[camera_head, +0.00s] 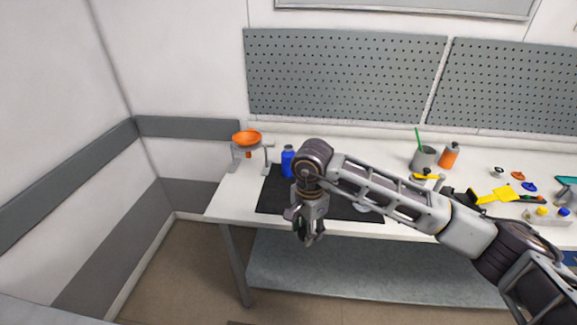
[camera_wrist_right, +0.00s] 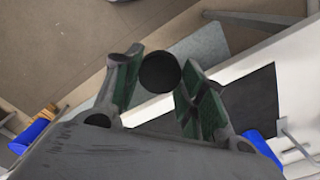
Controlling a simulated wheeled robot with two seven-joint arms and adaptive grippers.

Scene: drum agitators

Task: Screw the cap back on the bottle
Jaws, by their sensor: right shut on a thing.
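The blue bottle (camera_head: 288,161) stands upright at the back left of the black mat (camera_head: 272,200) on the white table. Its top is too small to tell in detail. My right gripper (camera_head: 308,235) hangs in front of the table's front edge, to the right of the bottle and nearer to me. In the right wrist view, its fingers (camera_wrist_right: 155,85) are shut on a round black cap (camera_wrist_right: 160,73). A blue piece (camera_wrist_right: 262,150), probably the bottle, shows partly behind the gripper at lower right. My left gripper is not in view.
An orange funnel (camera_head: 246,138) on a grey stand is left of the bottle. A grey cup (camera_head: 424,158), an orange bottle (camera_head: 449,156), yellow tools (camera_head: 495,195) and small caps lie to the right. Pegboards (camera_head: 345,75) line the wall. A lower shelf (camera_head: 360,270) is under the table.

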